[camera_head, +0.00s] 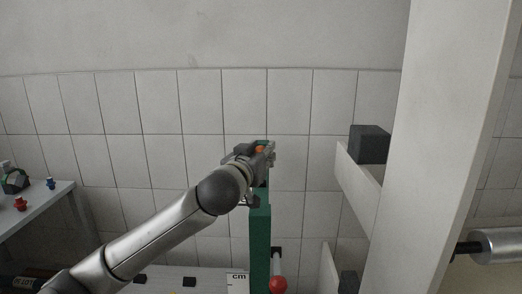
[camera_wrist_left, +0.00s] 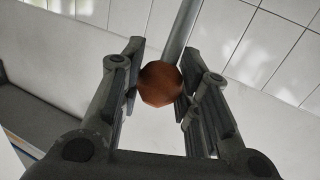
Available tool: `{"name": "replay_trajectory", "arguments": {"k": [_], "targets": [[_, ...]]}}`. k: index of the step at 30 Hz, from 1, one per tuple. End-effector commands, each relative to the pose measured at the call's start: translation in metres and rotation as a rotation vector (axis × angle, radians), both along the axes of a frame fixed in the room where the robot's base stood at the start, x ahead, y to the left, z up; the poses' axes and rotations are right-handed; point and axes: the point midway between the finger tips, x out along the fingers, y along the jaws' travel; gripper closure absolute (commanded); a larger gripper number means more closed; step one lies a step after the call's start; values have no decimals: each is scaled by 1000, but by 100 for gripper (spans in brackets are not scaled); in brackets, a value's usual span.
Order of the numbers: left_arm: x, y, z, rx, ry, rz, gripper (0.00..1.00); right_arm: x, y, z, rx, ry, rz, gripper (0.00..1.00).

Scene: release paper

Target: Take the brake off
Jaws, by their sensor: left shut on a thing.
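An orange-brown ball knob (camera_wrist_left: 160,84) sits on the end of a straight metal rod (camera_wrist_left: 184,30) in the left wrist view. My left gripper (camera_head: 262,152) has its two fingers on either side of this knob and is shut on it. In the head view the gripper is beside the top of a green upright post (camera_head: 260,245), with a bit of the orange knob (camera_head: 259,149) showing between its parts. The fingers and wrist hide most of the knob and the rod there. My right gripper is not in view.
A red ball knob (camera_head: 278,284) is low beside the green post. A pale beam (camera_head: 440,150) stands at the right, with a dark block (camera_head: 370,144) on a pale arm and a silver cylinder (camera_head: 497,245) nearby. A grey table (camera_head: 40,215) with small red and blue items is at the left.

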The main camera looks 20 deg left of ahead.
Motion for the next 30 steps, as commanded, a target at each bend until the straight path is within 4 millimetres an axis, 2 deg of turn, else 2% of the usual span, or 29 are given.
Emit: {"name": "replay_trajectory", "arguments": {"k": [1,12,19,30], "targets": [[2,1,6,-6,20,2,100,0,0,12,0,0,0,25],[25,7,12,-62,211,1,100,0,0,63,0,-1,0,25],[45,13,11,-59,200,2,100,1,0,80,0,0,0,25],[76,23,4,-57,195,4,100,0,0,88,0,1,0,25]]}}
